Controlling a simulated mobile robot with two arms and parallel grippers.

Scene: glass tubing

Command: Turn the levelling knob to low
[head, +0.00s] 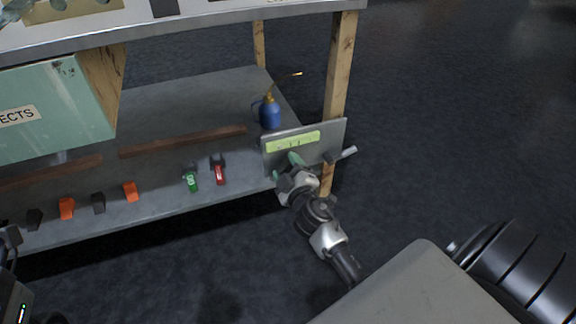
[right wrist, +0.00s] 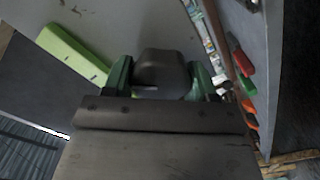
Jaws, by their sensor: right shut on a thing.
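The levelling knob (right wrist: 163,70) is dark and rounded and fills the gap between the green fingers of my right gripper (right wrist: 160,78) in the right wrist view. In the head view my right gripper (head: 294,161) is at the front of a grey panel (head: 272,152) by the bench's right front leg, and it hides the knob there. The gripper is shut on the knob. A yellow-green label (head: 292,141) lies along the panel above the knob; its marks are too small to read, so the knob's setting cannot be told. My left gripper's fingers do not show.
A blue oil can (head: 269,112) stands on the lower shelf (head: 180,98) behind the panel. A silver lever (head: 347,153) sticks out at the panel's right. Green (head: 191,180) and red (head: 219,173) handles line the shelf's front edge. Open floor (head: 450,110) lies to the right.

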